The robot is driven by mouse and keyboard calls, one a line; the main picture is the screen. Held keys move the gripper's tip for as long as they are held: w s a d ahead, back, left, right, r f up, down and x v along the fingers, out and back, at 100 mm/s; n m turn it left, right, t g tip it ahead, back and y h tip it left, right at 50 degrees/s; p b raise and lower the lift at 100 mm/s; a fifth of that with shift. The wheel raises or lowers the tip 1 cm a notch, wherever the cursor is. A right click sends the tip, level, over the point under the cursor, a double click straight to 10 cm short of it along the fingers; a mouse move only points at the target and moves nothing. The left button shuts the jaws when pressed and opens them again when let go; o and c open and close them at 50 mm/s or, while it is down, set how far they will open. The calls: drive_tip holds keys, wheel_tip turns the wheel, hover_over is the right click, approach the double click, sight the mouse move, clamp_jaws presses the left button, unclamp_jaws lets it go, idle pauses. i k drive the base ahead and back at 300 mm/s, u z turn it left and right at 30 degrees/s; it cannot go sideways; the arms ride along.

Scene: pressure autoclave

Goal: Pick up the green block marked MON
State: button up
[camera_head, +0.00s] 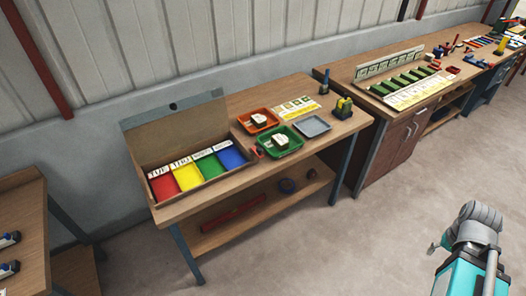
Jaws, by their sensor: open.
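No block can be read as MON from here. A green tray (294,149) on the near workbench holds a small pale-topped block (281,142) whose marking is too small to read. An orange tray (248,126) behind it holds a similar pale-topped block (260,119). An open box (150,160) at the bench's left has red, yellow, green and blue sections with white labels. The red one seems to read TUE and the yellow THU; the others are unclear. My teal and grey arm shows at the lower right, away from the bench; my gripper cannot be made out.
A grey tray (312,126), a paper sheet (297,107) and a dark-and-yellow item (343,108) share the workbench (185,205). A farther bench (350,73) holds a rack with green strips (403,79). Another table (25,220) stands at the left. The front floor is clear.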

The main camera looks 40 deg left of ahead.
sight(278, 140)
drive_tip(key=k, duration=1.4)
drive_tip(key=u, duration=1.65)
drive_tip(key=i, duration=1.05)
